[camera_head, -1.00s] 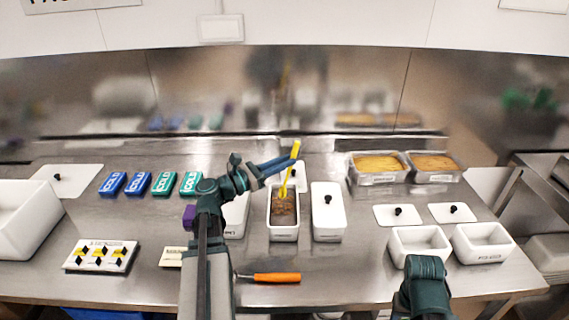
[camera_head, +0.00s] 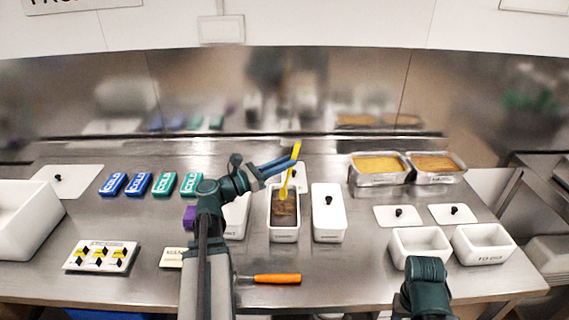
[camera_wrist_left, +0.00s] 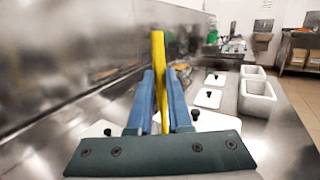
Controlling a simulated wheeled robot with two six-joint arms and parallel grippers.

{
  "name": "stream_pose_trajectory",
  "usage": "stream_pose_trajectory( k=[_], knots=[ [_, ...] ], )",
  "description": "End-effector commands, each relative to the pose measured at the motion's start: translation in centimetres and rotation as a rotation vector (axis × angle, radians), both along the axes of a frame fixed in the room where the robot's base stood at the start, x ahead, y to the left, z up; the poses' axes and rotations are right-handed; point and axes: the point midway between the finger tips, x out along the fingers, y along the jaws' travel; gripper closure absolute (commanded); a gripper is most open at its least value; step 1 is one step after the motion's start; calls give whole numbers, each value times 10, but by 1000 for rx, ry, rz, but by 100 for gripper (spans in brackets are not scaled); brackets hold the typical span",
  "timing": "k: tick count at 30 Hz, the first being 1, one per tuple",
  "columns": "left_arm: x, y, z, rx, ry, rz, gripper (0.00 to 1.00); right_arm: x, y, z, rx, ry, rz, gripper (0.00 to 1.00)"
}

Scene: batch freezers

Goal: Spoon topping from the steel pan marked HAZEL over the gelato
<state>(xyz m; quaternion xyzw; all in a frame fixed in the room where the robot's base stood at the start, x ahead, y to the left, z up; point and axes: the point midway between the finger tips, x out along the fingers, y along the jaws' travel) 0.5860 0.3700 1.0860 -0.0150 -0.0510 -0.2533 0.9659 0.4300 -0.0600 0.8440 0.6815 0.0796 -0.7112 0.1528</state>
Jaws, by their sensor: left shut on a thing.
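My left gripper (camera_head: 294,158) is shut on a yellow spoon (camera_head: 286,186), which also shows between the blue fingers in the left wrist view (camera_wrist_left: 159,75). The spoon's lower end is over the back part of a white tub of brown gelato (camera_head: 285,217); I cannot tell whether it touches the surface. Two steel pans stand at the back right, one with a yellow filling (camera_head: 378,179) and one with a brown-orange filling (camera_head: 437,178). Their labels are too small to read, so I cannot tell which is HAZEL. My right arm shows at the bottom right, with its fingers out of view.
A lidded white tub (camera_head: 327,213) stands right of the gelato. Two open white tubs (camera_head: 420,246) (camera_head: 482,244) stand at the front right, with lids behind. An orange-handled tool (camera_head: 277,279) lies at the front. Blue and teal COLD packs (camera_head: 137,184) lie at the left.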

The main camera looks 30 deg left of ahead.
Motion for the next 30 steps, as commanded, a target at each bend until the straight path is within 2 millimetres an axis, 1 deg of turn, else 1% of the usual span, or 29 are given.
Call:
stream_pose_trajectory(
  k=[9,13,20,30],
  knots=[
    [0,0,0,1,0,2,100,0,0,1,0,0,0,43],
    [2,-1,2,10,18,1,100,0,0,7,0,0,0,43],
    [13,-7,4,63,114,-1,100,0,0,33,0,0,0,43],
    [33,-18,-1,161,289,-1,100,0,0,72,0,0,0,43]
  ],
)
